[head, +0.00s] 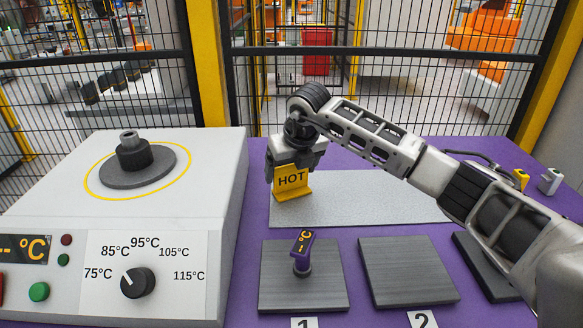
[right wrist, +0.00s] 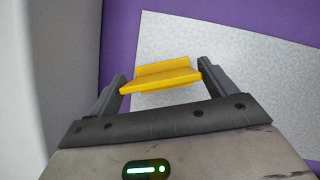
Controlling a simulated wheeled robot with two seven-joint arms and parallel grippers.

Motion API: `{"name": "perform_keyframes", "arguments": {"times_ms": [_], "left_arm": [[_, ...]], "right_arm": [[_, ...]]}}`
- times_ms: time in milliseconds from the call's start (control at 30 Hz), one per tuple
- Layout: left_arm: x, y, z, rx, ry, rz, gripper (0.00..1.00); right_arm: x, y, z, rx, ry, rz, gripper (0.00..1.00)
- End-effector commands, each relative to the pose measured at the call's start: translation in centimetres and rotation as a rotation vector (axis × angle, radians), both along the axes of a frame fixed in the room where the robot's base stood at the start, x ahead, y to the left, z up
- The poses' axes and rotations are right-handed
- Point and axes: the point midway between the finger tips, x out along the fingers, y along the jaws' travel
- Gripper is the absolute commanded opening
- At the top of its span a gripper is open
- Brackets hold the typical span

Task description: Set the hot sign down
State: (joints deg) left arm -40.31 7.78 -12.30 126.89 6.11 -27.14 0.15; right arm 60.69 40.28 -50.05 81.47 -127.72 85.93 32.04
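The yellow hot sign (head: 292,180) is upright, its black "HOT" lettering facing me, at the left end of the light grey mat (head: 375,200). My right gripper (head: 292,172) is above it, with one finger at each side edge of the sign. In the right wrist view, the sign (right wrist: 161,76) spans the gap between both fingertips and appears touched at both ends. I cannot tell whether its foot rests on the mat or is slightly above it. My left gripper is not in view.
A white heater box (head: 60,190) with a dial stands at left, close to my gripper. In front are dark plate 1 (head: 330,290), with a purple temperature probe (head: 302,250), and empty plate 2 (head: 405,270). A black mesh fence (head: 400,75) runs behind; the mat's right part is clear.

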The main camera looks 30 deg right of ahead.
Motion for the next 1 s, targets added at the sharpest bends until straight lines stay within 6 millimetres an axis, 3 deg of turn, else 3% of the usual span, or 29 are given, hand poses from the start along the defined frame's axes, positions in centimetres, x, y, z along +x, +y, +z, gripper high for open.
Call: {"name": "perform_keyframes", "arguments": {"times_ms": [433,1000], "left_arm": [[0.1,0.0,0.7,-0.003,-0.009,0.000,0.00],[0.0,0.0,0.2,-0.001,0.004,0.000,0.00]], "right_arm": [[-0.1,0.0,0.9,0.000,-0.002,0.000,0.99],[-4.1,0.2,10.6,0.000,-0.003,-0.001,0.99]]}}
